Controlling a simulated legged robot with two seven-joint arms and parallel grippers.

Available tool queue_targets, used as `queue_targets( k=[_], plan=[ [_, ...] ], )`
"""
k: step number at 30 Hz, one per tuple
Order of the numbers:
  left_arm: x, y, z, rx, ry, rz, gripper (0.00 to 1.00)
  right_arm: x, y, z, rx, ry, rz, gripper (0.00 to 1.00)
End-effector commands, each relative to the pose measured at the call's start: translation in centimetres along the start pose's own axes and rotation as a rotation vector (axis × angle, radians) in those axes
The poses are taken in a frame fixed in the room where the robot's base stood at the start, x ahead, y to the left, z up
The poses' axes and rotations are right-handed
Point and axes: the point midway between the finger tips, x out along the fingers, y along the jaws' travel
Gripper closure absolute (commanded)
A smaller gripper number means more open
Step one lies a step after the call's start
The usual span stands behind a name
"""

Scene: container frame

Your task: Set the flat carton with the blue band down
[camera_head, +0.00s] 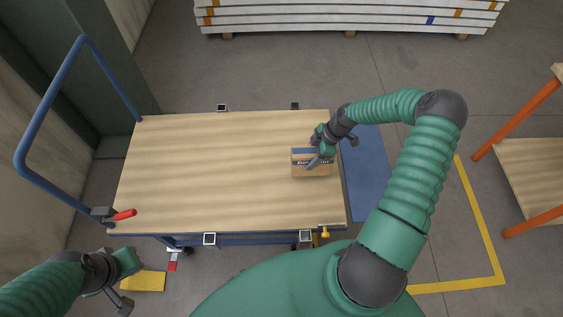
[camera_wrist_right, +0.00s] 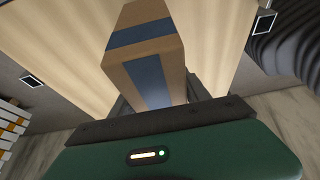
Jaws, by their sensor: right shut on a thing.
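The flat carton with the blue band (camera_head: 312,171) is brown cardboard with a blue stripe, at the right end of the wooden-topped cart (camera_head: 220,170). My right gripper (camera_head: 318,157) is shut on it from the far right side. In the right wrist view the carton (camera_wrist_right: 146,55) sits between the dark fingers (camera_wrist_right: 158,98), with the pale wood behind it. I cannot tell whether its underside touches the wood. My left gripper (camera_head: 128,281) is low at the left, off the cart and away from the carton; its jaw opening is unclear.
The cart top is otherwise clear. A blue handle rail (camera_head: 50,105) stands at its left end, with a red lever (camera_head: 124,214) at the corner. A blue floor panel (camera_head: 366,180) lies right of the cart. An orange-framed rack (camera_head: 515,128) stands far right.

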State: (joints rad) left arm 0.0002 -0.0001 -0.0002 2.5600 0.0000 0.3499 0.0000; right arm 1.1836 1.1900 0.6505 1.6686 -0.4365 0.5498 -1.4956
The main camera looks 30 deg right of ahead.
Motion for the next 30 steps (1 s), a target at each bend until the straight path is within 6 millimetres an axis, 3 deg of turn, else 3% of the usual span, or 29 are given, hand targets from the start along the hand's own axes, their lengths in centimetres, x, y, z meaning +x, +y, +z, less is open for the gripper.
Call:
queue_targets(
  k=[6, 10, 18, 24, 25, 30],
  plan=[
    [-0.2, 0.0, -0.1, 0.001, 0.000, 0.000, 1.00, 2.5, -0.1, -5.1, -0.005, -0.001, -0.001, 1.00],
    [-0.3, 0.0, -0.1, 0.001, 0.000, 0.000, 1.00, 3.4, 0.0, -6.8, -0.001, -0.001, 0.001, 1.00],
    [-0.1, 0.0, 0.0, 0.000, 0.000, 0.000, 1.00, 6.7, 0.1, -5.8, 0.004, 0.001, 0.000, 1.00],
    [-0.1, 0.0, 0.0, 0.001, 0.000, 0.000, 1.00, 6.8, 0.1, -5.6, 0.002, 0.000, 0.002, 1.00],
    [-0.1, 0.0, 0.0, 0.001, 0.000, 0.000, 1.00, 6.9, 0.1, -5.6, 0.002, 0.000, 0.001, 0.43],
    [-0.1, 0.0, 0.0, 0.001, 0.000, 0.000, 1.00, 6.9, 0.1, -5.7, 0.001, -0.001, 0.001, 0.24]
  ],
)
